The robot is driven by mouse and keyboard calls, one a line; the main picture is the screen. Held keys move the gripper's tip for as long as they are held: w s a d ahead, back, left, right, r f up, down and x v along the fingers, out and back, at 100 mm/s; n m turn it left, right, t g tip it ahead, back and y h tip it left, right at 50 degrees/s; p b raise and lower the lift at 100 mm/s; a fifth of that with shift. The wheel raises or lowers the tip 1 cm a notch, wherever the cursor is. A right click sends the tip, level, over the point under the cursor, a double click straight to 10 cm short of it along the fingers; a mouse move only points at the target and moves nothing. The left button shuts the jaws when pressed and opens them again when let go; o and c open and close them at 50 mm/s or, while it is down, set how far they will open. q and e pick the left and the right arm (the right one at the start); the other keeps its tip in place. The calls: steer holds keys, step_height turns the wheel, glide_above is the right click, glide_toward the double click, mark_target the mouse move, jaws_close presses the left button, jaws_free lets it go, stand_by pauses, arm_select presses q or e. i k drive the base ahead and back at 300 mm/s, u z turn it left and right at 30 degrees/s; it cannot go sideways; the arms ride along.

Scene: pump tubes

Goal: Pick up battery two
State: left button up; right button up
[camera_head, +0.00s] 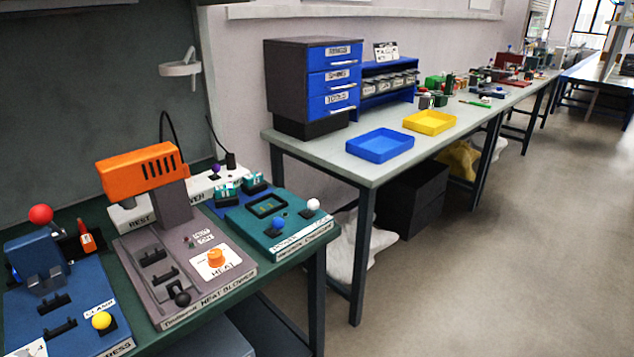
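No object that I can clearly identify as battery two shows in the head view. I cannot tell what these blocks are. Small dark and green items (434,83) on the far grey table are too small to identify. Neither of my grippers is in view.
The near table also holds an orange-topped heat blower (142,173) and a blue press (62,310). The grey table holds a blue tray (380,146), a yellow tray (430,122) and a blue drawer cabinet (333,78). The floor (490,270) at right is clear.

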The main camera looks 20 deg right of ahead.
mark_target(254, 184)
steer(key=z, duration=0.35)
steer(key=i, duration=0.65)
steer(key=u, duration=1)
steer(key=i, duration=0.45)
steer(key=z, duration=0.05)
